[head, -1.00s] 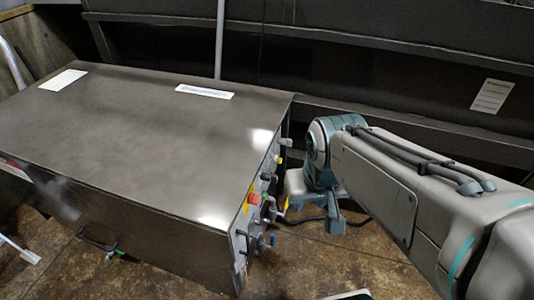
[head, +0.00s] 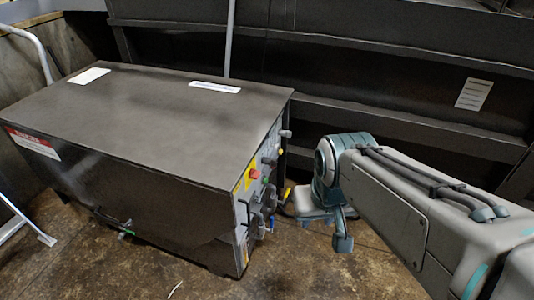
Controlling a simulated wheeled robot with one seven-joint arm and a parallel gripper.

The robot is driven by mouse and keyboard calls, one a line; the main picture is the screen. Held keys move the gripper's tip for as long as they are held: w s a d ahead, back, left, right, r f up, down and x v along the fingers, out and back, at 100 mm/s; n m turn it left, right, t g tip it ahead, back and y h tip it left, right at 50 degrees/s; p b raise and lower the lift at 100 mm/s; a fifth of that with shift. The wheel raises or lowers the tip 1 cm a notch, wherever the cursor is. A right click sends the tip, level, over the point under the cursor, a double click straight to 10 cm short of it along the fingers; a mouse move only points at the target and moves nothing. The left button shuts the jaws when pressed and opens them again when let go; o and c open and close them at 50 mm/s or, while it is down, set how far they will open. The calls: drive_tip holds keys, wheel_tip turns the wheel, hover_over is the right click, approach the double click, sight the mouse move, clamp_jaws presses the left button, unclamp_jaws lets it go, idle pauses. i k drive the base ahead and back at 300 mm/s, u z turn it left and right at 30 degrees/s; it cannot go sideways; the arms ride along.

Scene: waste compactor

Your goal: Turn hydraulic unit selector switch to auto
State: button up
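The hydraulic unit is a large dark metal cabinet (head: 180,120) with a flat top. Its control panel (head: 243,208) is on the narrow right side, seen at a steep angle. A red button (head: 254,174) on a yellow plate and several dark knobs and small coloured parts stick out there. I cannot tell which one is the selector switch, or its setting. My arm comes in from the right, and its pale wrist (head: 312,203) is close to the right of the panel.
A pale metal frame (head: 27,222) stands at the left. The brown floor (head: 330,275) in front of the panel is mostly clear.

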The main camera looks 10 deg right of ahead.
sight(273, 162)
drive_tip(key=z, duration=0.4)
drive_tip(key=i, duration=1.15)
drive_tip(key=u, duration=0.15)
